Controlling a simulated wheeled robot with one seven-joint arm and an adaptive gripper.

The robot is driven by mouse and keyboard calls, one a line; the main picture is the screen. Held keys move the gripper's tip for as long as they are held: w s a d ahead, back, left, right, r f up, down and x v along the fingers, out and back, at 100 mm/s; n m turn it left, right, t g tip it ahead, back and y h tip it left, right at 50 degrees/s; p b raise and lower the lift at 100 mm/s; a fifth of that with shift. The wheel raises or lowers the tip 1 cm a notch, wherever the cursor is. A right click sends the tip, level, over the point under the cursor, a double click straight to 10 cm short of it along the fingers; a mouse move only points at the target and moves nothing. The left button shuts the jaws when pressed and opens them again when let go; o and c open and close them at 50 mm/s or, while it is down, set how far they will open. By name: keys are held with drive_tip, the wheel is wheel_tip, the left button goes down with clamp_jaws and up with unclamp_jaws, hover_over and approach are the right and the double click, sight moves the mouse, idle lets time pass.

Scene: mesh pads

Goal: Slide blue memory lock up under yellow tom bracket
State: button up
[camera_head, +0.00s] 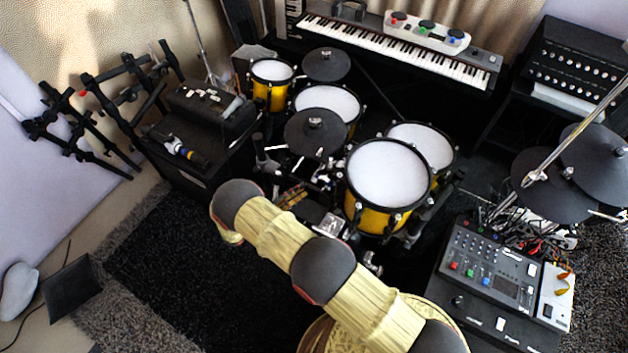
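Several yellow-shelled toms with white heads stand in the drum rack: a large one in front (388,176), one behind it to the right (426,142), one in the middle (328,100) and a small one at the back left (271,84). Their brackets and the stand tubes below are mostly hidden by the drums and dark shadow. I cannot make out a blue memory lock. My yellow arm with dark joints reaches from the lower right toward the kit's left side. Its far end bends downward left of the toms, and I see no gripper fingers there.
Black cymbal pads (316,132) sit among the toms. A mixer (495,275) is at lower right, a keyboard (400,45) behind. The dark rug (190,265) at lower left is clear.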

drive_tip(key=b+x, duration=0.1)
drive_tip(key=x, duration=0.6)
drive_tip(key=shift+w+d+b, duration=0.2)
drive_tip(key=shift+d+b, duration=0.1)
drive_tip(key=shift+d, duration=0.05)
drive_tip(key=c, duration=0.3)
drive_tip(key=c, duration=0.4)
clamp_jaws()
